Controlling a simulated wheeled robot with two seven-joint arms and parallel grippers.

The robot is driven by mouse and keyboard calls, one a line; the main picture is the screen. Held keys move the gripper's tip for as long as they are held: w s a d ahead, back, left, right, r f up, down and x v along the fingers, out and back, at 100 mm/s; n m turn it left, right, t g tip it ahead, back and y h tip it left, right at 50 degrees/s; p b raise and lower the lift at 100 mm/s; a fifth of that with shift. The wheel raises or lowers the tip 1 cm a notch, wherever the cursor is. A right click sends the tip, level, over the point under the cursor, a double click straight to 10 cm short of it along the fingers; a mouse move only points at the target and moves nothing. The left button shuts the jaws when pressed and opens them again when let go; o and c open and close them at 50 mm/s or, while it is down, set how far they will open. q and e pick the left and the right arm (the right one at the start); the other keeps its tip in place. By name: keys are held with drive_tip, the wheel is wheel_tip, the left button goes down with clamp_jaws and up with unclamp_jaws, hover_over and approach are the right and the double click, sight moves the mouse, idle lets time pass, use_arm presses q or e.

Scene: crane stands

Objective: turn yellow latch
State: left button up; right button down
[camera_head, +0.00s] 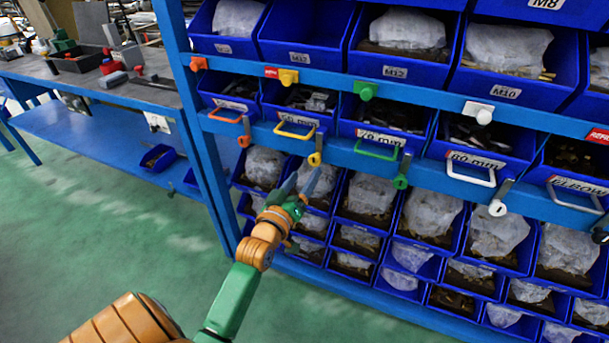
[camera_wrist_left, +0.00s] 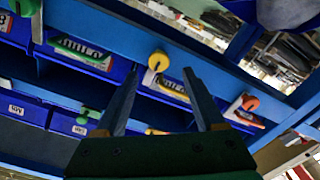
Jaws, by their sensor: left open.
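The yellow latch (camera_head: 314,159) is a small yellow knob on a short metal strip, hanging from the blue rack rail beside the yellow bin handle (camera_head: 296,132). My left gripper (camera_head: 302,181) is open and empty, just below the latch in the head view. Its fingers (camera_wrist_left: 160,75) point toward the latch; I cannot tell whether they touch it. My right gripper is not in view.
Similar latches sit along the same rail: an orange one (camera_head: 244,140) to the left, a green one (camera_head: 401,182) and a white one (camera_head: 497,207) to the right. Blue bins with bagged parts fill the rack. A workbench (camera_head: 85,86) stands at left; green floor is clear.

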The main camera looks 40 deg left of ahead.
sight(314, 161)
use_arm(q)
drive_tip(key=w+m, duration=0.1)
drive_tip(key=m, duration=0.2)
drive_tip(key=w+m, duration=0.2)
drive_tip(key=m, duration=0.1)
drive_tip(key=w+a+m, duration=0.1)
drive_tip(key=w+m, duration=0.1)
drive_tip(key=m, duration=0.1)
drive_tip(key=shift+r, duration=0.1)
clamp_jaws()
drive_tip(key=shift+m, duration=0.7)
unclamp_jaws()
